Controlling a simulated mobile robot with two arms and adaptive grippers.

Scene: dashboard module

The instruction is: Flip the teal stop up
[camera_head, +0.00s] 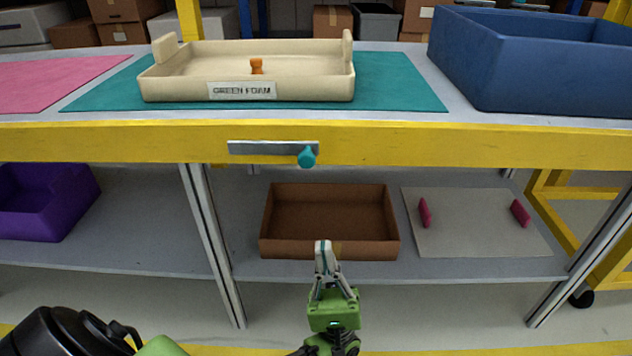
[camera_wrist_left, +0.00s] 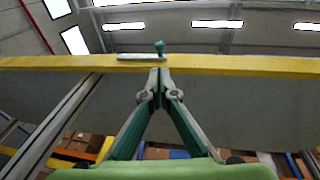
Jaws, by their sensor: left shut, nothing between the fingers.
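The teal stop (camera_head: 308,157) is a small rounded knob at the right part of a grey metal plate (camera_head: 262,148) on the yellow front edge of the table. In the left wrist view the teal stop (camera_wrist_left: 159,47) shows at the yellow edge, beyond the fingertips. My left gripper (camera_head: 323,246) is shut and empty. It is below the stop and apart from it, in front of the brown box in the head view. In the left wrist view its fingertips (camera_wrist_left: 160,74) meet just below the stop. My right gripper is not in view.
A cream tray labelled GREEN FOAM (camera_head: 172,90) stands on a teal mat (camera_head: 400,85) above. A blue bin (camera_head: 530,65) stands at the right. The lower shelf holds a brown box (camera_head: 330,248), a purple bin (camera_head: 45,200) and a grey board (camera_head: 470,235) with two pink pieces.

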